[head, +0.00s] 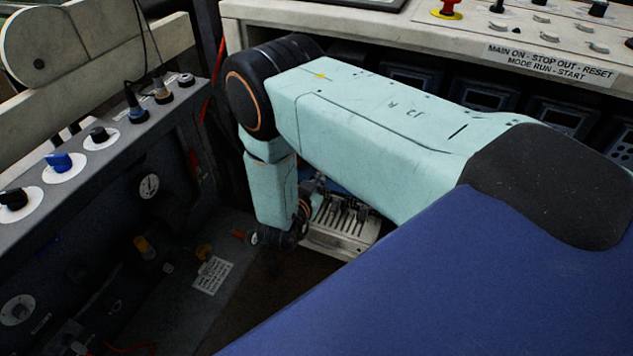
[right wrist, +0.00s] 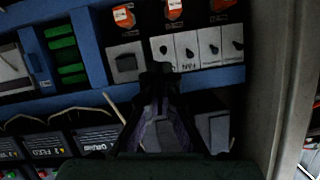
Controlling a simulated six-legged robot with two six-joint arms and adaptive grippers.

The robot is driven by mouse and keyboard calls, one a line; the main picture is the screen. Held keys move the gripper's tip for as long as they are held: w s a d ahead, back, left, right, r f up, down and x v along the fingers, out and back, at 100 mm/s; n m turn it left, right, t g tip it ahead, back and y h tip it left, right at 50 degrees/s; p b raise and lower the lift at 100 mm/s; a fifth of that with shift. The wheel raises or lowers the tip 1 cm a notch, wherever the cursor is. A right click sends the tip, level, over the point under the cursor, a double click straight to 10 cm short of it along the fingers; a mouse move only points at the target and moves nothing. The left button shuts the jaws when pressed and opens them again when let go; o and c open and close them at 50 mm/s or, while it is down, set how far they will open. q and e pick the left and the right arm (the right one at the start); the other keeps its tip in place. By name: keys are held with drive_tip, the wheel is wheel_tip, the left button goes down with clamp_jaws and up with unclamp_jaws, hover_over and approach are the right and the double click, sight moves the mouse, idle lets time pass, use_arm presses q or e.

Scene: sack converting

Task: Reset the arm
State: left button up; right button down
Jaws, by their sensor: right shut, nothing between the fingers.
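My right arm (head: 370,125), pale teal with dark joints, reaches from the lower right of the head view and bends down at its far end. Its far end hangs between the two panels, and the gripper there is mostly hidden and dark. In the right wrist view my right gripper (right wrist: 159,72) is shut and empty. Its fingertips meet in front of a blue-framed rack (right wrist: 205,77) with switch modules. I cannot tell whether they touch it. My left gripper is not in view.
A grey control panel (head: 100,150) with knobs stands at the left. A cream console (head: 480,35) with a red button (head: 447,8) and a start-reset label runs along the back. A slotted grey unit (head: 342,225) lies below the arm. A pale post (right wrist: 265,90) is close at the right wrist's right.

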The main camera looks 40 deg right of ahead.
idle(0.6)
drive_tip(key=s+a+f+n+g+y, duration=0.1)
drive_tip(key=s+a+f+n+y, duration=0.2)
drive_tip(key=s, duration=0.2)
drive_tip(key=s+a+f+n+g+y+p, duration=0.1)
drive_tip(key=s+a+f+n+y, duration=0.15)
drive_tip(key=s, duration=0.25)
drive_tip(key=s+a+f+n+g+y, duration=0.1)
drive_tip(key=s+a+f+n+y, duration=0.15)
drive_tip(key=s+n, duration=0.2)
drive_tip(key=s+a+r+n+g+y+p, duration=0.1)
drive_tip(key=s+a+r+g+y, duration=0.1)
drive_tip(key=s, duration=0.7)
drive_tip(key=s+a+r+n+g+y+p, duration=0.2)
drive_tip(key=s+a+r, duration=0.2)
drive_tip(key=s, duration=0.5)
wheel_tip(320, 180, up, 2)
drive_tip(key=shift+s+r+g, duration=0.15)
drive_tip(key=shift+s+g, duration=0.15)
drive_tip(key=shift+s, duration=0.1)
